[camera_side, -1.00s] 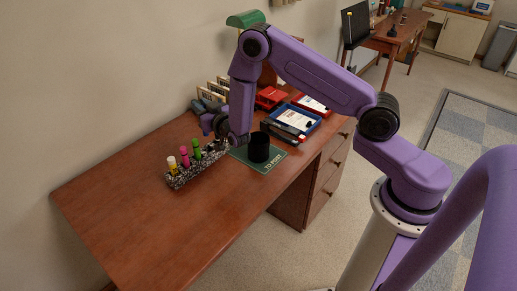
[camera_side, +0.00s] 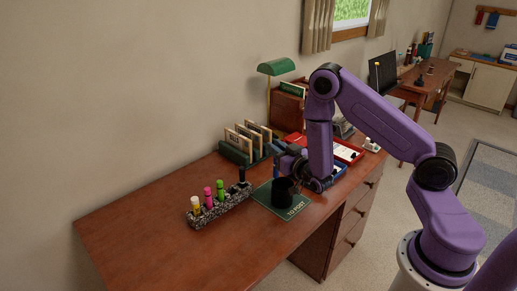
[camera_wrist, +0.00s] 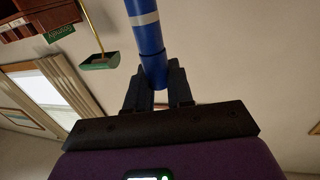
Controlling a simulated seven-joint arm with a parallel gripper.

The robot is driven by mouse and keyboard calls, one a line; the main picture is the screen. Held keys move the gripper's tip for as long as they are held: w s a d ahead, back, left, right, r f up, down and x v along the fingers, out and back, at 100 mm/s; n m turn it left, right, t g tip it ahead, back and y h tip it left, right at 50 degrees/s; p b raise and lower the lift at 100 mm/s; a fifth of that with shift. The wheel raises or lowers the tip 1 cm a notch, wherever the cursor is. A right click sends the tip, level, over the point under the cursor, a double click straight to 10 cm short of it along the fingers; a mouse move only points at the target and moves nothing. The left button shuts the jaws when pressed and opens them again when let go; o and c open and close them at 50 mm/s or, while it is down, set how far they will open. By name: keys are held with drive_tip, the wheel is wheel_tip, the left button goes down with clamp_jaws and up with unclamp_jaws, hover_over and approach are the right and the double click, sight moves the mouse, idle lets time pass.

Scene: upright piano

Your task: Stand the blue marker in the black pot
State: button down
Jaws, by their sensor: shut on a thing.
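The blue marker (camera_wrist: 148,40) is between the fingertips of my gripper (camera_wrist: 160,88) in the wrist view, which is shut on it near one end. The marker has a pale band, and its far end runs out of the picture. The black pot (camera_side: 283,193) stands upright on a green mat (camera_side: 262,197) marked "TO POST". My gripper (camera_side: 284,160) is beside and behind the pot's rim in the side view; whether they touch, or the marker is inside the pot, I cannot tell.
A speckled holder (camera_side: 212,212) left of the pot holds yellow, pink, green and black markers. A card rack (camera_side: 245,150), red and blue trays (camera_side: 340,168) and a green lamp (camera_side: 277,67) stand behind. The desk's front left (camera_side: 150,235) is clear.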

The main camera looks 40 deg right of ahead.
drive_tip(key=shift+s+d+r, duration=0.1)
drive_tip(key=shift+s+d, duration=0.25)
drive_tip(key=shift+s, duration=0.25)
hover_over(282, 193)
drive_tip(key=w+d, duration=0.1)
drive_tip(key=w, duration=0.1)
wheel_tip(282, 193, down, 10)
drive_tip(key=shift+w, duration=0.15)
idle(0.9)
drive_tip(key=shift+d, duration=0.1)
drive_tip(key=c, duration=0.5)
unclamp_jaws()
